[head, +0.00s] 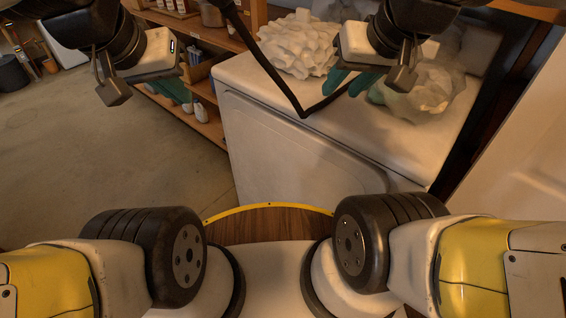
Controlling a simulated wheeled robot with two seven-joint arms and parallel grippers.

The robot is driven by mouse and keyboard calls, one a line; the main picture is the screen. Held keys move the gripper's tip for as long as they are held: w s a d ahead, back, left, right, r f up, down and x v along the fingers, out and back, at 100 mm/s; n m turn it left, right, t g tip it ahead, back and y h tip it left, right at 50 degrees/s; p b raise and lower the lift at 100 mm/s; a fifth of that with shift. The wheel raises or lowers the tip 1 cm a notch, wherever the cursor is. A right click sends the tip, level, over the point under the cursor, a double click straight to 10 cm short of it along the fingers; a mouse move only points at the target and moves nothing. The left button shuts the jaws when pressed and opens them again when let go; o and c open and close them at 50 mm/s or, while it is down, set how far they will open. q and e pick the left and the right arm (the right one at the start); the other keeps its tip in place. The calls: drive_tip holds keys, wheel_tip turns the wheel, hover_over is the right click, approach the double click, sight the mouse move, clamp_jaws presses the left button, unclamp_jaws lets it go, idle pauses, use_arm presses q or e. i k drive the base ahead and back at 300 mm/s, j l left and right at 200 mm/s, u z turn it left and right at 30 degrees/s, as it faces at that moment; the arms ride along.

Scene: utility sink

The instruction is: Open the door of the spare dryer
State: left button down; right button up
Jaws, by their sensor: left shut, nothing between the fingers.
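The white dryer (245,78) stands in the middle to right of the head view, seen from above. The door (285,145) is on its front face, which is steeply foreshortened; it looks closed, and no handle can be made out. My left gripper (114,92) is shut and empty, up over the floor to the left of the dryer and apart from it. My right gripper (402,79) appears in front of the dryer's top at the upper right. Its fingers overlap in this view, so its opening is unclear, and no contact with the dryer can be seen.
A pale crumpled pile (298,45), a translucent bag (425,90) and a dark hose (285,88) lie on the dryer top. Wooden shelves (205,125) with bottles stand behind left. A pale panel (515,150) is close at right. The concrete floor (90,160) at left is clear.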

sight(275, 158)
drive_tip(key=k+l+z, duration=0.1)
drive_tip(key=k+z, duration=0.25)
drive_tip(key=k, duration=0.7)
